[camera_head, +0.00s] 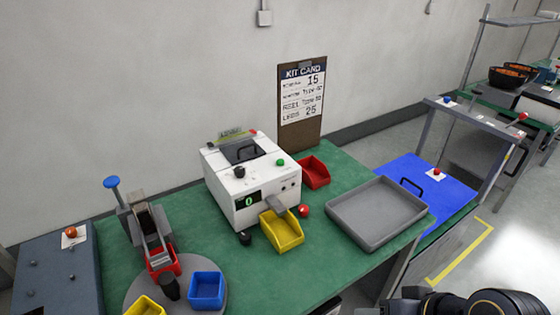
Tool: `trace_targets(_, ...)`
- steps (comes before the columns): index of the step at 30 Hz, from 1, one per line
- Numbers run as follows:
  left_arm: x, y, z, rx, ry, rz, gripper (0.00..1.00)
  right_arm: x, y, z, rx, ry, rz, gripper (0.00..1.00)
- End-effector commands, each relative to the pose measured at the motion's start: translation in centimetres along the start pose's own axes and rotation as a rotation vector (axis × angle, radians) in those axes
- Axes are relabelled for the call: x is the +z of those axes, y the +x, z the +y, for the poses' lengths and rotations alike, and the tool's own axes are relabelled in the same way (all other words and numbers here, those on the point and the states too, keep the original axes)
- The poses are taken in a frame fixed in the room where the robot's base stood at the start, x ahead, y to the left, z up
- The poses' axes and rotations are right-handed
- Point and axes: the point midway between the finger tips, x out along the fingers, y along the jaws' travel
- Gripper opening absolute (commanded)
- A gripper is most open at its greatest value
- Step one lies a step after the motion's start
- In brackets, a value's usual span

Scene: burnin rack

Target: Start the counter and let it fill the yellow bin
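The counter (240,185) is a white box on the green bench, with a dark hopper on top. Its small display (250,200) reads 0 in green. A green button (280,162) and a black knob (239,172) sit on its top edge. A red knob (304,210) is by its right side and a black one (245,239) by its front. The yellow bin (283,232) stands at the front under the grey chute (275,204); it looks empty. A dark part of my arm shows at the bottom right. Neither gripper's fingers are in view.
A red bin (313,172) stands right of the counter. A grey tray (377,212) lies on the bench, with a blue mat (440,190) beyond. A round turntable at front left holds a blue bin (207,290) and another yellow bin (145,306). A kit card (302,95) stands behind.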

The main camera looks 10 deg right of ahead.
Motion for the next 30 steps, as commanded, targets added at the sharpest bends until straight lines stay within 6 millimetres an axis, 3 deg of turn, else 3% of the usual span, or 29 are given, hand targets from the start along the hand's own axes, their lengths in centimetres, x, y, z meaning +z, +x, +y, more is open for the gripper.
trace_targets(5, 0.00, 0.00, 0.00, 0.000, 0.000, 0.000, 0.41, 0.00, 0.00, 0.00, 0.000, 0.000, 0.000, 0.51)
trace_targets(17, 0.00, 0.00, 0.00, 0.000, 0.000, 0.000, 0.41, 0.00, 0.00, 0.00, 0.000, 0.000, 0.000, 0.00)
trace_targets(30, 0.00, 0.00, 0.00, 0.000, 0.000, 0.000, 0.41, 0.00, 0.00, 0.00, 0.000, 0.000, 0.000, 0.00)
